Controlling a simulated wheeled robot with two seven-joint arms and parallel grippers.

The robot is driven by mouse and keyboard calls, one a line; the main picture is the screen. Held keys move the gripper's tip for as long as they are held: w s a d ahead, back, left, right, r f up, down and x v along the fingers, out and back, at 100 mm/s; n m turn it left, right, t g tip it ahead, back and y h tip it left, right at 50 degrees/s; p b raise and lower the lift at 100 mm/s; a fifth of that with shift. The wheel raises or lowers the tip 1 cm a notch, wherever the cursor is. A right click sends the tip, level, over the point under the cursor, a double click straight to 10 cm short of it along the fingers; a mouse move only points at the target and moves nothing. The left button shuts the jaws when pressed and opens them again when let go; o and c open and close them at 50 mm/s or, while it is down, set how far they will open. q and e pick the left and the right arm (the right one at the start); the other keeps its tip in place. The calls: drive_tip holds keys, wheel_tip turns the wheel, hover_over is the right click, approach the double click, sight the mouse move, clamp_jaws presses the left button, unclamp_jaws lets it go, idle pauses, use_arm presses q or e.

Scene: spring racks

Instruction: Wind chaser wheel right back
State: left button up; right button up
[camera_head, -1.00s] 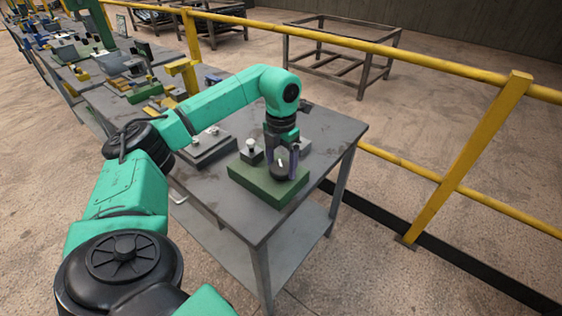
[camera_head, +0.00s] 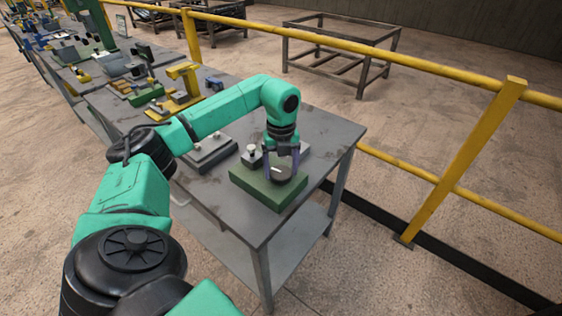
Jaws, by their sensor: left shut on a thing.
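A dark round wheel (camera_head: 281,174) stands on a green block (camera_head: 258,188) near the right end of the grey table. A small light mark, perhaps a pointer or handle, shows on the wheel. My left gripper (camera_head: 280,169) points down over the wheel, its fingers on either side of it. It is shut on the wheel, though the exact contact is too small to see. My right gripper is not in view.
A grey box with a white knob (camera_head: 250,151) stands beside the green block. A grey plate with light knobs (camera_head: 208,155) lies further left on the grey table (camera_head: 335,134). Yellow fixtures (camera_head: 183,88) stand behind my arm. A yellow railing (camera_head: 440,68) runs behind the table.

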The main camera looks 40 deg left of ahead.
use_arm(q)
drive_tip(key=n, duration=0.3)
drive_tip(key=n+p, duration=0.1)
drive_tip(key=n, duration=0.1)
drive_tip(key=shift+w+r+n, duration=0.1)
drive_tip(key=shift+r+n, duration=0.1)
drive_tip(key=shift+n, duration=0.2)
drive_tip(key=n+p, duration=0.1)
drive_tip(key=n, duration=0.4)
drive_tip(key=shift+n, duration=0.3)
drive_tip(key=o, duration=1.2)
wheel_tip(320, 180, up, 8)
drive_tip(key=shift+r+b, duration=0.1)
drive_tip(key=shift+b, duration=0.4)
wheel_tip(320, 180, up, 6)
drive_tip(key=p, duration=0.2)
hover_over(282, 171)
drive_tip(key=shift+s+r, duration=0.15)
drive_tip(key=shift+s, duration=0.05)
